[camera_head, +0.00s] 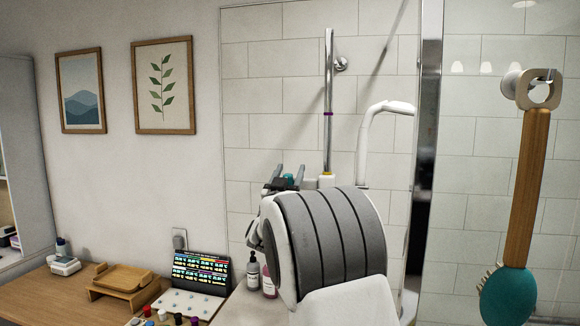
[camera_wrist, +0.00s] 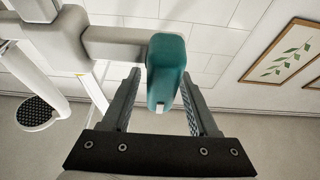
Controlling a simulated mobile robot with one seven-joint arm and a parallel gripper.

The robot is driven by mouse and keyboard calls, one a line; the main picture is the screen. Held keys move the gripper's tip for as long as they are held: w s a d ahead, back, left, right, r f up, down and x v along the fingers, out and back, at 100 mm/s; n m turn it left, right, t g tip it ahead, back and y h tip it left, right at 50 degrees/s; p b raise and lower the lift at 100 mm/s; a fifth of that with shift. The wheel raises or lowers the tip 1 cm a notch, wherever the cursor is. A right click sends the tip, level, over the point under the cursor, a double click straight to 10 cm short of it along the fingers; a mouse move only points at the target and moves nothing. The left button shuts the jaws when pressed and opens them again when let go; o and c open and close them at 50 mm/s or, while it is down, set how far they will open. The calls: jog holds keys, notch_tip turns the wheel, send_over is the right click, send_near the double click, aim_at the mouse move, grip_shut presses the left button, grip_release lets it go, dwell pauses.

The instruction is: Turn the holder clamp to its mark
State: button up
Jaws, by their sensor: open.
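The holder clamp shows in the wrist view as a teal lever (camera_wrist: 166,62) on the end of a grey horizontal stem (camera_wrist: 115,42). The stem joins a grey holder body (camera_wrist: 62,45) on the left. My gripper (camera_wrist: 160,80) is open, with a dark finger on each side of the lever. Gaps show between the lever and both fingers. In the head view my gripper (camera_head: 286,178) is beside the shower rail, and a bit of the teal lever (camera_head: 289,178) shows between its fingers. My arm hides much of the holder there.
The vertical rail (camera_head: 329,80) carries a purple band (camera_head: 328,113) above a yellow-and-white piece (camera_head: 327,180). A white shower arm (camera_head: 365,140) stands to the right. Two bottles (camera_head: 268,280) stand low beside my arm. A teal brush (camera_head: 510,295) hangs at the far right.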

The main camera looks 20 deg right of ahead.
jog(key=shift+w+d+r, duration=0.15)
jog(key=shift+w+d, duration=0.05)
jog(key=shift+w, duration=0.1)
jog(key=shift+c, duration=0.3)
grip_shut()
jog(key=shift+s+d+m+g+h+b, duration=0.2)
jog(key=shift+m+g+h+b, duration=0.25)
jog(key=shift+m+b, duration=0.65)
jog(key=shift+s+d+m+g+h+b, duration=0.15)
jog(key=shift+m+g+h+b, duration=0.25)
jog(key=shift+m+b, duration=0.65)
